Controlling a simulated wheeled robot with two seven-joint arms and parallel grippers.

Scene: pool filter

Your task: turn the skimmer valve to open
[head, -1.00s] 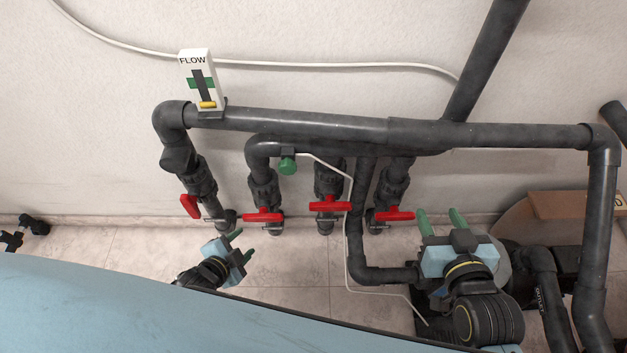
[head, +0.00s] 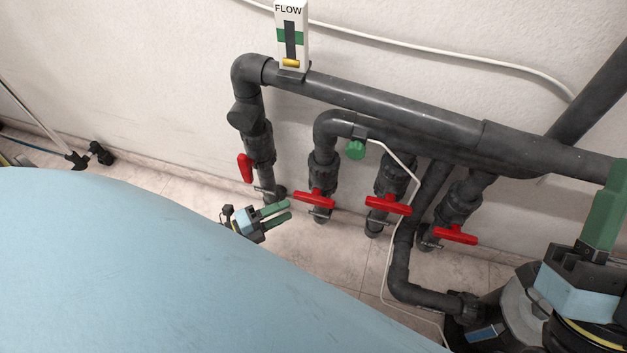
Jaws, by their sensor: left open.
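Several valves with red handles sit on the dark grey pipes, and no label shows which is the skimmer valve. The far-left red handle (head: 246,168) lies along its pipe. The second red handle (head: 314,200), third red handle (head: 388,205) and right red handle (head: 455,235) lie across their pipes. My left gripper (head: 288,210) is open and empty, its green fingers pointing right, just left of and below the second handle in the picture; contact cannot be told. My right gripper (head: 605,205) is at the right edge, with one green finger clearly seen, the rest hidden or cut off.
A flow meter (head: 291,35) marked FLOW, with a yellow float low down, stands on the top pipe (head: 380,100). Tiled floor (head: 320,262) shows below.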

